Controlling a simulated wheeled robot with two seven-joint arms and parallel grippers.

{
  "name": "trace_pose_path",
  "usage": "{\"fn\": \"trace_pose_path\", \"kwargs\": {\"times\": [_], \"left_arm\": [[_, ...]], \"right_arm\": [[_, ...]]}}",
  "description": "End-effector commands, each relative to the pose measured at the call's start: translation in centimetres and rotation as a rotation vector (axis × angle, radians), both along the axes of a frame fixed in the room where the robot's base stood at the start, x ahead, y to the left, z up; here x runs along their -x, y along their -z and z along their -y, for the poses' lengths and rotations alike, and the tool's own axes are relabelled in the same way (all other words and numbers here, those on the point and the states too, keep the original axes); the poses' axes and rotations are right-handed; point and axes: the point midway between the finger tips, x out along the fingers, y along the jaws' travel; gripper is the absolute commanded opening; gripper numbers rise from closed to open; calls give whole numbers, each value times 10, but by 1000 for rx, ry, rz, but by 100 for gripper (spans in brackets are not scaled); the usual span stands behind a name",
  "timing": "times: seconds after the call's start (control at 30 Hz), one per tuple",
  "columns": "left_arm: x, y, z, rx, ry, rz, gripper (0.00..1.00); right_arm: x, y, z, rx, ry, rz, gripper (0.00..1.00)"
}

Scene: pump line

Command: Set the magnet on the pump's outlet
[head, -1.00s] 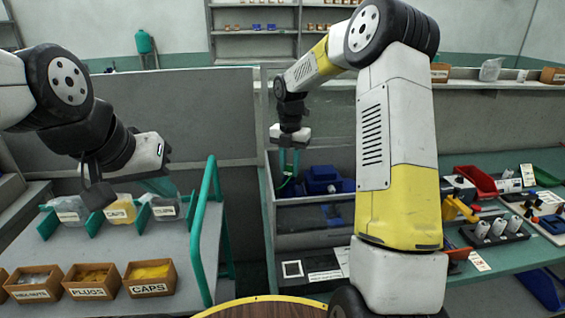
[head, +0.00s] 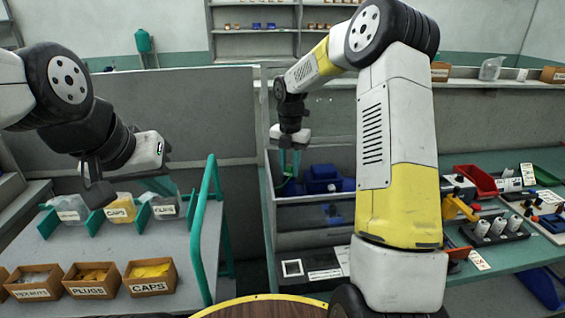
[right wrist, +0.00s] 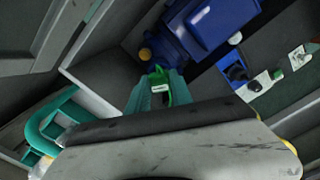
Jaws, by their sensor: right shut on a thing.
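The blue pump (head: 325,178) stands in the grey bay at the centre in the head view. It also shows at the top of the right wrist view (right wrist: 222,22), with a round brass-coloured port (right wrist: 145,54) at its near left end. My right gripper (head: 289,174) reaches down beside the pump's left end. Its teal fingers are shut on a small green piece with a pale label, apparently the magnet (right wrist: 161,88). The magnet is close to the port; I cannot tell whether they touch. My left gripper (head: 157,184) hangs over the left trolley, its fingers hard to make out.
The left trolley (head: 70,250) holds labelled bins and a teal rail (head: 208,215). Low grey walls (head: 315,205) enclose the pump. The right bench carries a red tray (head: 476,181) and a black rack (head: 495,234) with pale cylinders.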

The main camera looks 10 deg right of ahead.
Motion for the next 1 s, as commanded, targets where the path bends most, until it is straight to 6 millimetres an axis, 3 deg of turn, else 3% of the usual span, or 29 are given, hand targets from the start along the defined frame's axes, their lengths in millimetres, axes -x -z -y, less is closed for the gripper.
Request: {"fn": "trace_pose_path", "kwargs": {"times": [0.87, 0.9, 1.0], "left_arm": [[0, 0, 0, 0, 0, 0, 0], [0, 0, 0, 0, 0, 0, 0], [0, 0, 0, 0, 0, 0, 0]], "right_arm": [[0, 6, 0, 0, 0, 0, 0], [0, 6, 0, 0, 0, 0, 34], [0, 6, 0, 0, 0, 0, 52]]}}
